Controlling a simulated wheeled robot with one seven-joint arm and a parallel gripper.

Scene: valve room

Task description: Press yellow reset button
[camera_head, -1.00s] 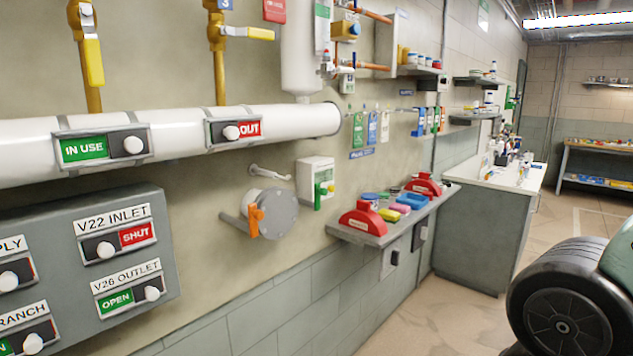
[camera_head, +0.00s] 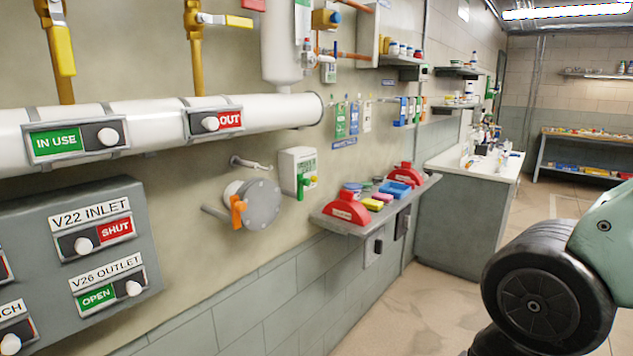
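I cannot make out a button that is clearly the yellow reset button. A white wall box (camera_head: 297,160) with a green lever (camera_head: 300,187) has a small yellow-green part (camera_head: 311,181) at its lower right, too small to identify. My gripper is out of view. Only a dark, rounded link and a pale green link of my arm show at the lower right.
A grey panel (camera_head: 30,222) with V22 INLET and V26 OUTLET sliders is at left, below a white pipe (camera_head: 160,132). A shelf (camera_head: 335,226) holds red covers and small coloured items. A grey cabinet (camera_head: 455,225) stands beyond. Floor (camera_head: 415,315) shows clear at lower middle.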

